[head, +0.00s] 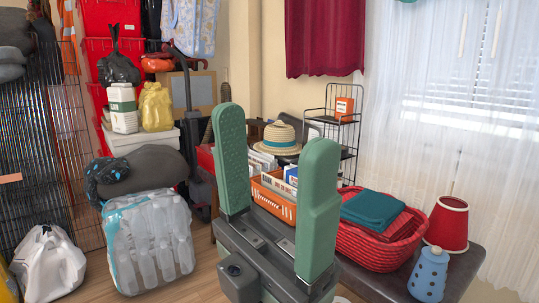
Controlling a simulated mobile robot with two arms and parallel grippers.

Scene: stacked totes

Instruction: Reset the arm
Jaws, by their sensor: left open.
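My left gripper (275,132) stands upright, large and close in the lower middle of the head view. Its two green fingers are wide apart and point up, with nothing held between them. The hat and an orange crate seen through the gap are farther back. The grey gripper body below the fingers hides part of the floor and the bench. My right gripper is not in view.
Red totes (100,47) are stacked at the back left. A bag of bottles (148,245) and a white bag (48,262) lie on the floor at left. At right, a dark bench (378,284) bears a red basket (377,252), a blue shaker (428,275) and a red lampshade (447,224).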

